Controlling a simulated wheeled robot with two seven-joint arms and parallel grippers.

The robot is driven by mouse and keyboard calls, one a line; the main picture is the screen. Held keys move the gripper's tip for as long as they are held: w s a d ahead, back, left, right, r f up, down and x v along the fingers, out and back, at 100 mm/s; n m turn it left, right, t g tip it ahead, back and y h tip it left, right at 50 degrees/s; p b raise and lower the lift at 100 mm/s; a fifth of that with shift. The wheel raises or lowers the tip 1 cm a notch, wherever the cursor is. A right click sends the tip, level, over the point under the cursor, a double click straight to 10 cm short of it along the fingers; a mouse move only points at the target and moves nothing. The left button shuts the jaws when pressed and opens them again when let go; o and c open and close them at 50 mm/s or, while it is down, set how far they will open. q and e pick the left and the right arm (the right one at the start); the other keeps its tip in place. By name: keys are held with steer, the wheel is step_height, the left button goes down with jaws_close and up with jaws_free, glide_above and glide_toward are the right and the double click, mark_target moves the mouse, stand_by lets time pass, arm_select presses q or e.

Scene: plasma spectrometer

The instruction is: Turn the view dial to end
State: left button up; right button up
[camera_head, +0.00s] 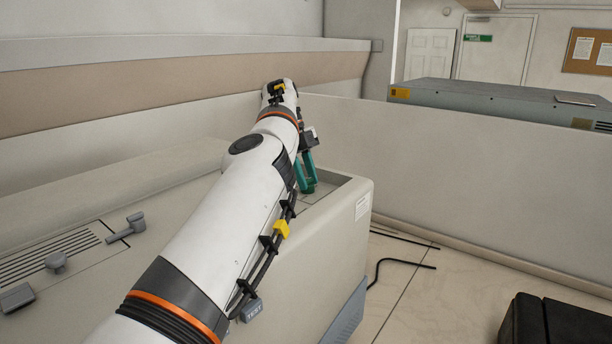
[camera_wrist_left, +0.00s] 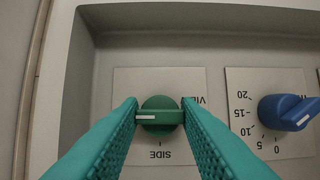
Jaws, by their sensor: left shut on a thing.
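The view dial (camera_wrist_left: 158,122) is a round green knob with a crossbar handle, seen in the left wrist view on a pale label plate. The white mark on its handle points left in that view. The upside-down words VIEW and SIDE are printed above right and below it. My left gripper (camera_wrist_left: 160,103) has its teal fingers on both sides of the handle, shut on it. In the head view my left gripper (camera_head: 306,178) reaches down into a recess at the end of the beige machine. The dial cannot be made out there. My right gripper is out of view.
A blue dial (camera_wrist_left: 287,112) with a number scale is close to the right of the green one. Recess walls surround the panel. The beige machine (camera_head: 330,245) carries levers and a vent on the left. A low partition (camera_head: 470,180) stands behind, with floor between.

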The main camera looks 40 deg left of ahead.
arm_select(q)
steer(key=shift+r, duration=0.25)
steer(key=o, duration=0.7)
steer(key=shift+o, duration=1.3)
steer(key=shift+a+f, duration=0.1)
steer(key=shift+f, duration=0.05)
steer(key=shift+n, duration=0.3)
